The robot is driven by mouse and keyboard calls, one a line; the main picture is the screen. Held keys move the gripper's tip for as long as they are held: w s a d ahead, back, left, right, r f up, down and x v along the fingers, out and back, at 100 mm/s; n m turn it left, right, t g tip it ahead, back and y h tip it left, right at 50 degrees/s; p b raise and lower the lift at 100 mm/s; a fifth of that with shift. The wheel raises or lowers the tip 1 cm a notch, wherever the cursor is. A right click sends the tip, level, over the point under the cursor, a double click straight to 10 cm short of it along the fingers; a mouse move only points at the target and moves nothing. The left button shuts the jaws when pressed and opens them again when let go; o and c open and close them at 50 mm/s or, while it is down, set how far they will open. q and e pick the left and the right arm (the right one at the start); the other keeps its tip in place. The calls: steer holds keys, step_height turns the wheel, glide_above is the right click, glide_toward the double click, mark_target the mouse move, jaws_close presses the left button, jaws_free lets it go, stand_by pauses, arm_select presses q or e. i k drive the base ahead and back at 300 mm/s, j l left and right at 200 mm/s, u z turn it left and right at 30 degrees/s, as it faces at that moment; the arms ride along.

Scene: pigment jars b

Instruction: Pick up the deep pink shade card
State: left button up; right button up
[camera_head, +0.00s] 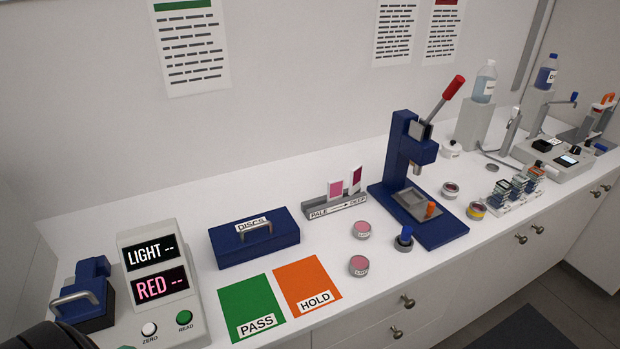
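A grey card rack (335,209) marked PALE to DEEP stands on the counter between the blue DISCS box and the blue lever press. Two white-edged shade cards stand upright in it. The deep pink shade card (357,175) is at the DEEP end, on the right. A lighter pink card (336,188) stands to its left. Neither card is covered by anything of mine. Neither gripper can be made out; only a dark rounded part, probably of my arm, shows at the bottom left corner.
The blue DISCS box (254,241) is left of the rack, and the blue press (398,160) with its red-tipped lever is right. Two pink jars (361,230) sit in front. Green PASS (246,300) and orange HOLD (307,279) mats and a colour meter (160,275) are farther left.

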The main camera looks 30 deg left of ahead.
mark_target(355, 181)
steer(key=i+l+u, duration=0.15)
steer(key=u, duration=0.3)
steer(key=i+l+u, duration=0.15)
steer(key=l+u, duration=0.15)
steer(key=u, duration=0.15)
steer(key=l+u, duration=0.25)
steer(key=u, duration=0.2)
steer(key=i+l+u, duration=0.1)
steer(key=l+u, duration=0.2)
steer(key=u, duration=0.2)
steer(key=l+u, duration=0.15)
steer(key=l, duration=0.35)
steer(key=k+l+u, duration=0.1)
steer(key=l, duration=0.4)
steer(key=l+u, duration=0.15)
steer(key=l, duration=0.35)
steer(key=k+l+u, duration=0.15)
steer(key=l, duration=0.3)
steer(key=k+l+u, duration=0.15)
steer(key=l, duration=0.35)
